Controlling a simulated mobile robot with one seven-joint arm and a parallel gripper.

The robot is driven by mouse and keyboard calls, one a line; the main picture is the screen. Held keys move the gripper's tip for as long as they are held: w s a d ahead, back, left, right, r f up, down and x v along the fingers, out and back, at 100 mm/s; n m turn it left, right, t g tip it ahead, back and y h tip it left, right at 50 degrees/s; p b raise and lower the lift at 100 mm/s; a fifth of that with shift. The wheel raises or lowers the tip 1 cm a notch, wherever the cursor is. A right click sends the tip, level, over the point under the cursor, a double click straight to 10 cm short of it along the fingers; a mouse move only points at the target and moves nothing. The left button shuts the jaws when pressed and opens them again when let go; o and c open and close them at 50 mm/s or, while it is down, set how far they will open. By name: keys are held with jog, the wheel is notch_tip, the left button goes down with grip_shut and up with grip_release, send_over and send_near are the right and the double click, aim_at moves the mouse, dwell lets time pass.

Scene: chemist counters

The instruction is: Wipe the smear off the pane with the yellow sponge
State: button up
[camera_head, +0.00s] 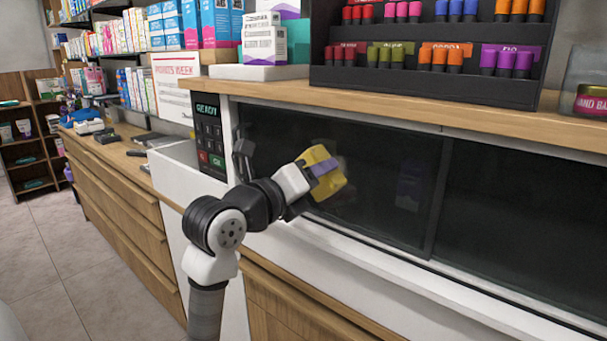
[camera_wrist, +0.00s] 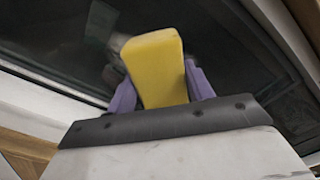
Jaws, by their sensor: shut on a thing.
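The yellow sponge (camera_head: 323,172) is held in my gripper (camera_head: 318,170), in front of the dark pane (camera_head: 385,170) in the head view. In the wrist view the sponge (camera_wrist: 155,68) stands out between the two purple fingers of my gripper (camera_wrist: 160,85), which are shut on it. The sponge is close to the pane; I cannot tell whether it touches. Faint pale shapes show in the pane near the sponge. I cannot tell whether they are the smear or reflections. The part of the pane behind the sponge and wrist is hidden.
A wooden shelf (camera_head: 400,109) juts out above the pane, carrying a black display rack (camera_head: 425,80) and boxes. A keypad (camera_head: 208,135) stands left of the pane. A dark upright bar (camera_head: 438,198) divides the pane from another to its right. A white ledge (camera_head: 400,275) runs below.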

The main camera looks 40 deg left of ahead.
jog(key=shift+s+d, duration=0.15)
jog(key=shift+d, duration=2.15)
jog(key=shift+a+p, duration=1.05)
jog(key=shift+a, duration=4.65)
jog(key=shift+d, duration=5.7)
jog(key=a+p, duration=0.2)
jog(key=a, duration=0.9)
jog(key=shift+w+a, duration=0.2)
jog(key=shift+w, duration=0.15)
jog(key=s, duration=0.6)
jog(key=shift+a, duration=0.25)
